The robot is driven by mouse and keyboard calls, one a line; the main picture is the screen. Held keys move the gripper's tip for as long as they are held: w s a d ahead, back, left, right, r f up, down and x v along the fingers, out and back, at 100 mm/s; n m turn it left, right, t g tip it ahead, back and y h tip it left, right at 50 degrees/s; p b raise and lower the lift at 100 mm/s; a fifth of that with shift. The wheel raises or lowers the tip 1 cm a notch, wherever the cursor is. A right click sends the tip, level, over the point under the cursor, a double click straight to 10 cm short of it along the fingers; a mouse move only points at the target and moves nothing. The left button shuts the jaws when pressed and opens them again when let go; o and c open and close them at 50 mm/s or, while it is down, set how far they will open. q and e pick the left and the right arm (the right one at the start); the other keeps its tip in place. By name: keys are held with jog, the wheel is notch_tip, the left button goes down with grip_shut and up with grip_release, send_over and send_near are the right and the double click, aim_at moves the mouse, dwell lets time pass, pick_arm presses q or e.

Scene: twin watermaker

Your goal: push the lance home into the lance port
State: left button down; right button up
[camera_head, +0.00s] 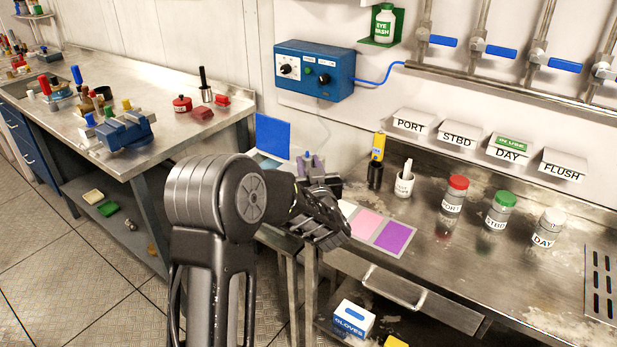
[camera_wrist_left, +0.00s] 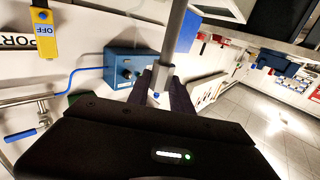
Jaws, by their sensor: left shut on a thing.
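My left gripper (camera_head: 310,163) reaches over the near left end of the steel bench, partly hidden by my own arm. In the left wrist view its two dark fingers (camera_wrist_left: 161,75) are shut on a straight grey rod, which I take to be the lance (camera_wrist_left: 179,38). The rod runs out past the fingers to the top edge of that view. I cannot make out the rod in the head view. I cannot pick out the lance port in either view. My right gripper is not in view.
A blue control box (camera_head: 314,70) hangs on the wall behind the gripper. A side bench (camera_head: 165,105) with a blue vise (camera_head: 125,131) stands left.

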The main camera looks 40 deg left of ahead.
pick_arm(q)
notch_tip(320, 180, up, 12)
jog(key=shift+r, duration=0.2)
dwell(0.6)
jog(key=c, duration=1.7)
grip_release()
grip_shut()
